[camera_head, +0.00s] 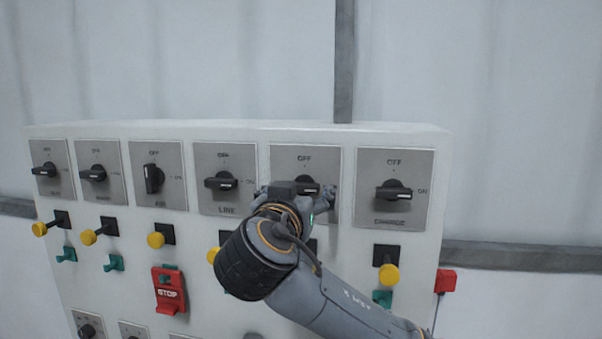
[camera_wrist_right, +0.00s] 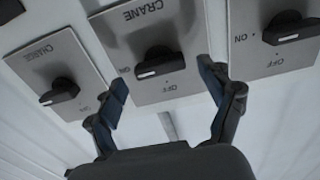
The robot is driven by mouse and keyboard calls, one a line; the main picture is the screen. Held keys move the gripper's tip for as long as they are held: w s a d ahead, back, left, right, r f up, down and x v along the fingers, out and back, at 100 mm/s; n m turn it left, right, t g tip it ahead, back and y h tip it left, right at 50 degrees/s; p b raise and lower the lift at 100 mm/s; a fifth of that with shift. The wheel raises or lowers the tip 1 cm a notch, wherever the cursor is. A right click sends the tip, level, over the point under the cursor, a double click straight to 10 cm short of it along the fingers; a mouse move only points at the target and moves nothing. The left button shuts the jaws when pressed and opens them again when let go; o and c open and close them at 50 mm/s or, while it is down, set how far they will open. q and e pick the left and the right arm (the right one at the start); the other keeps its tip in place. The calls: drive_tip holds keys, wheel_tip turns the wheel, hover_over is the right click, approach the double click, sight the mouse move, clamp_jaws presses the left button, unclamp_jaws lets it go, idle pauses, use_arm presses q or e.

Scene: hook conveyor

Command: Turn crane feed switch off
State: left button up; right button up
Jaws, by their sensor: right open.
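The crane switch is a black rotary knob on a grey plate. In the head view the knob (camera_head: 308,184) is second from the right in the top row, partly covered by my right gripper. In the right wrist view its plate reads CRANE and the crane knob (camera_wrist_right: 158,65) shows clearly, its handle lying about horizontal, not toward OFF. My right gripper (camera_head: 297,190) is open, with one finger on each side of the knob; it also shows in the wrist view (camera_wrist_right: 162,80). I cannot tell whether the fingers touch the knob. My left gripper is out of view.
The charge knob (camera_head: 394,190) is to the right and the line knob (camera_head: 222,182) to the left, both close. A red box (camera_head: 446,281) sits at the panel's right side.

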drive_tip(key=shift+w+d+r, duration=0.1)
drive_tip(key=shift+w, duration=0.75)
drive_tip(key=c, duration=1.1)
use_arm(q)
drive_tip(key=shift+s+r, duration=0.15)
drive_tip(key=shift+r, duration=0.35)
use_arm(e)
drive_tip(key=shift+c, duration=0.2)
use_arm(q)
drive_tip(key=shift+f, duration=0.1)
